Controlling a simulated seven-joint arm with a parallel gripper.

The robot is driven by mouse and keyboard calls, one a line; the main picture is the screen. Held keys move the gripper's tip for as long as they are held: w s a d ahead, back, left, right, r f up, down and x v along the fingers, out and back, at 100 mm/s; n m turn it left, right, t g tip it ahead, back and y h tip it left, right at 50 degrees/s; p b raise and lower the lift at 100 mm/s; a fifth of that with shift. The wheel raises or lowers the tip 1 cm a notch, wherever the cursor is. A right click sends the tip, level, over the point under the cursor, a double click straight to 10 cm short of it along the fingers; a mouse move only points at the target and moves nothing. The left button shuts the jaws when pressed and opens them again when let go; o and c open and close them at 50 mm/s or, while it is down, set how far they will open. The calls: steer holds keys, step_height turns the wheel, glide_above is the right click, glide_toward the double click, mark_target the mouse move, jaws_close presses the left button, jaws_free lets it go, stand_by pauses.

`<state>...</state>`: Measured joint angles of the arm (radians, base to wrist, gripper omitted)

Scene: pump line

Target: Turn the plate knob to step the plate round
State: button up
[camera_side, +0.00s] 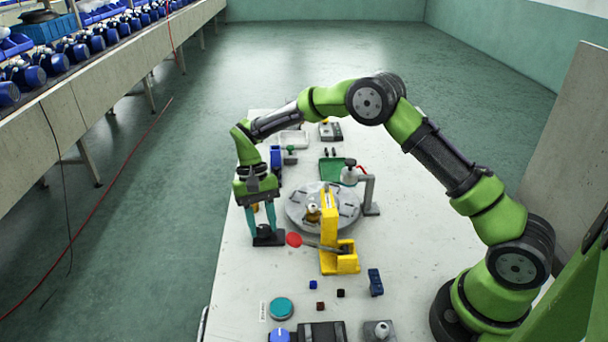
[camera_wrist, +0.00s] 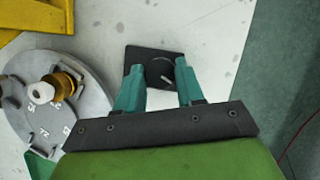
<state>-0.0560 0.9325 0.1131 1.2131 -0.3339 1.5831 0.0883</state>
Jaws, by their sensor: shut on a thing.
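The plate knob (camera_wrist: 160,72) is a dark round knob with a pale line, on a black square base (camera_side: 268,241) at the table's left side. My gripper (camera_wrist: 160,68) points down at it, with a teal finger on each side of the knob. The gripper (camera_side: 262,228) is shut on the knob. The round grey plate (camera_side: 300,214) lies to the right of the knob in the side view and shows numbered marks in the wrist view (camera_wrist: 75,100). A brass and white fitting (camera_wrist: 55,86) stands on the plate.
A yellow stand (camera_side: 330,235) with a red-tipped lever (camera_side: 293,239) is close to the right of my gripper. Small cubes and a teal button (camera_side: 281,308) lie nearer the front. The table's left edge is close to the knob.

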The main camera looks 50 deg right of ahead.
steer(key=n+h, duration=0.1)
steer(key=n, duration=0.4)
steer(key=shift+w+a+h, duration=0.1)
steer(key=shift+h, duration=0.3)
stand_by(0.4)
steer(key=o, duration=1)
steer(key=shift+r, duration=0.1)
steer(key=v, duration=1.1)
steer(key=shift+w+a+r, duration=0.1)
steer(key=shift+w+r, duration=0.2)
steer(key=shift+w, duration=0.05)
